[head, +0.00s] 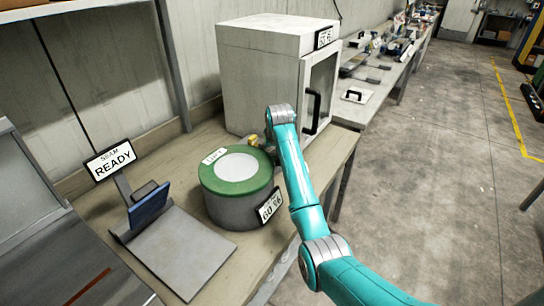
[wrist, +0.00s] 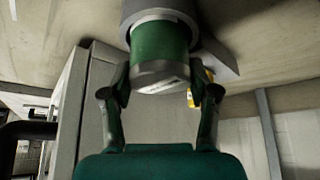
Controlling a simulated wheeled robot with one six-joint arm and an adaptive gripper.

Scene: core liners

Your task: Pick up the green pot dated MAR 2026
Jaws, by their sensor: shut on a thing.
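A small green pot (wrist: 160,42) with a grey end face is between the two fingers of my gripper (wrist: 161,82) in the wrist view. The fingers are shut on it, one on each side. A pale label with dark marks shows at the edge of its end face, too small to read, so I cannot tell the date. A grey round part (wrist: 158,12) shows directly beyond the pot; I cannot tell whether they touch. In the head view my arm hides the gripper and the pot, between the round drum and the white cabinet.
A drum with a green-rimmed top (head: 238,165) stands on the bench, left of my arm. The white cabinet (head: 262,80) with a dark door handle is behind. A stand with a READY sign (head: 110,160) and a grey plate (head: 180,250) are at left. Open floor lies right.

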